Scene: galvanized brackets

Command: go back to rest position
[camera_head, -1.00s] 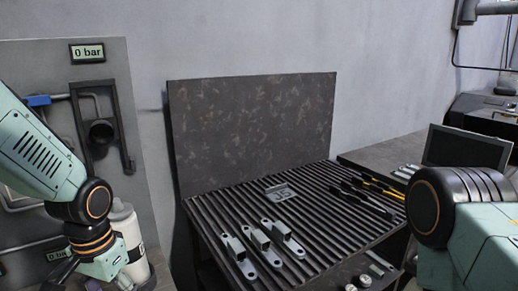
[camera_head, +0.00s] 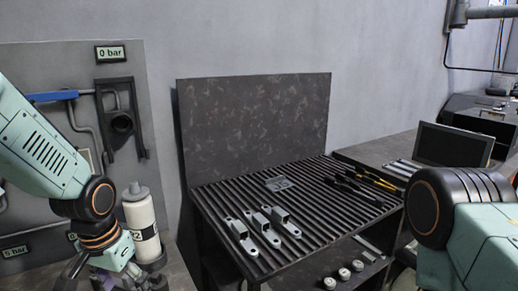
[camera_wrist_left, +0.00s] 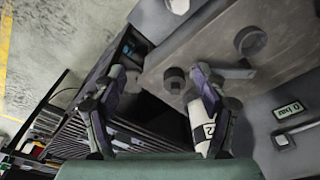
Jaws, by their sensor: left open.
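My left arm comes in from the left in the head view, its gripper (camera_head: 105,281) low at the bottom edge and partly cut off. In the left wrist view the two dark fingers of my left gripper (camera_wrist_left: 158,78) stand wide apart with nothing between them. A white bottle (camera_head: 141,222) stands just right of my left wrist in the head view; it also shows behind the right finger in the wrist view (camera_wrist_left: 201,125). My right arm shows at the right edge of the head view; its gripper is outside the picture.
Several galvanized brackets (camera_head: 262,230) lie on the slatted bench (camera_head: 325,215), with a small plate (camera_head: 278,184) behind them and dark tools (camera_head: 352,187) to the right. A dark board (camera_head: 255,125) stands at the back. A grey panel (camera_head: 60,100) with pipes stands at the left.

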